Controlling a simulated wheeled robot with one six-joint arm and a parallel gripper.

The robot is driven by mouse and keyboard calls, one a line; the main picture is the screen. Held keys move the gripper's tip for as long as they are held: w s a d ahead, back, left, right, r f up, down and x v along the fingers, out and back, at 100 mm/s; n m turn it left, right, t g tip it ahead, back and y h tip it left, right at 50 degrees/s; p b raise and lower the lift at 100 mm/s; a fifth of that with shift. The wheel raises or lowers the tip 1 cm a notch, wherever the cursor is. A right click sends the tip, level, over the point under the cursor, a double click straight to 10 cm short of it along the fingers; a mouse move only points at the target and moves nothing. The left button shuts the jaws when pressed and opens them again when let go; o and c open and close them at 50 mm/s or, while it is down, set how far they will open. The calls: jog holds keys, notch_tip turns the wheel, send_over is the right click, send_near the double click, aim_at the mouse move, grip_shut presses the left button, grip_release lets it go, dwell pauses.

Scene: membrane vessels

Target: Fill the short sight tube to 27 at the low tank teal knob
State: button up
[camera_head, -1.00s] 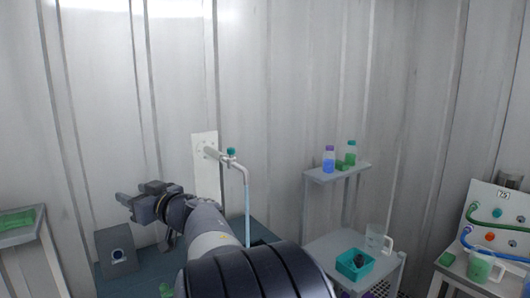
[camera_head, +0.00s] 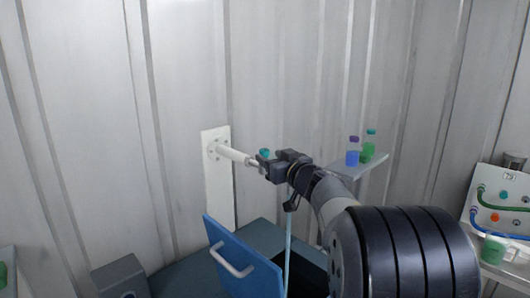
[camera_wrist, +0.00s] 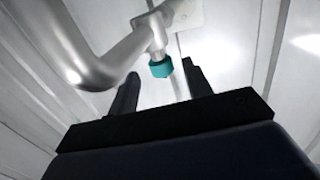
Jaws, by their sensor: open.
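The teal knob (camera_head: 265,153) sits on top of a metal tap on a pipe from a white wall plate (camera_head: 216,172). The knob also shows in the wrist view (camera_wrist: 161,67), in line with the gap between my fingers. My gripper (camera_head: 261,166) is open, with its fingertips at the tap close to the knob. I cannot tell whether they touch it. In the wrist view my gripper (camera_wrist: 161,72) has one dark finger on each side of the knob. A thin pale blue vertical strip (camera_head: 288,250) runs below the tap; its upper end is hidden by my gripper. I cannot make out a scale.
A blue panel with a handle (camera_head: 222,238) stands upright below the tap. A grey box (camera_head: 118,276) is at lower left. A shelf (camera_head: 366,177) holds a purple-capped bottle (camera_head: 352,151) and a green one (camera_head: 369,145). A hose panel (camera_head: 504,190) stands at far right.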

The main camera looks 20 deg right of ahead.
aim_at(267, 155)
jog(key=shift+w+a, duration=0.2)
jog(key=shift+w, duration=0.8)
jog(key=shift+w+a, duration=0.15)
jog(key=shift+w, duration=0.8)
jog(key=c, duration=1)
